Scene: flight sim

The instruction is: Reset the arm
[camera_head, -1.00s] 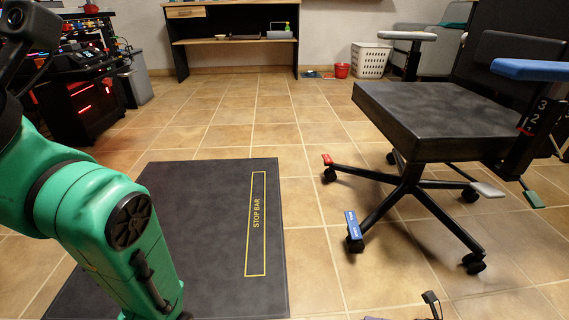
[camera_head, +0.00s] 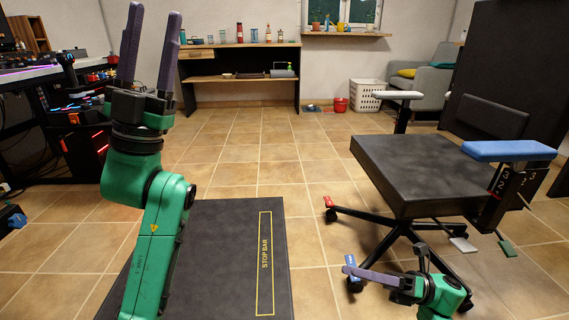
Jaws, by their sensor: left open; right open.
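My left arm is green and stands upright at the left of the head view. Its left gripper (camera_head: 151,45) points up with two purple fingers spread apart, and nothing is between them. My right gripper (camera_head: 365,277) shows at the lower right, low in front of the chair's wheeled base. Its purple fingers point left and are seen nearly edge-on, with nothing visible held. The rest of the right arm is mostly below the frame.
A black office chair (camera_head: 405,170) with a blue armrest (camera_head: 508,151) stands at the right. A dark mat (camera_head: 225,270) marked STOP BAR lies on the tiles. A desk (camera_head: 240,76), white basket (camera_head: 366,95) and red bucket (camera_head: 340,104) are at the back. A dark cluttered desk is at the left.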

